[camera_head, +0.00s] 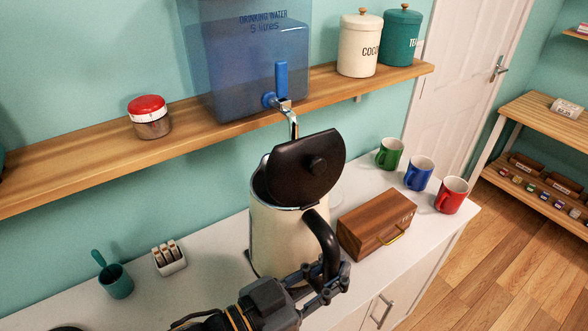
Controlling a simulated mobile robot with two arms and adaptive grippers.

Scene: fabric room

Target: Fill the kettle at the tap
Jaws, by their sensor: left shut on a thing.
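A cream kettle (273,237) with a black handle (324,243) and a black lid (306,168) is in the middle of the view. Its lid is raised open. My left gripper (322,280) is shut on the lower part of the handle. The tap (284,103) has a blue lever and a metal spout, on the blue drinking water tank (245,55). The spout ends just behind the raised lid, close to the kettle's mouth. Whether water runs is hidden. Whether the kettle's base touches the counter I cannot tell. My right gripper is not in view.
The tank stands on a wooden shelf (70,178) with a red-lidded jar (149,117) and cocoa (359,45) and tea canisters (401,38). On the white counter (215,288) are a wooden box (376,223), green (389,154), blue (418,173) and red mugs (451,195), and a teal cup (116,281).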

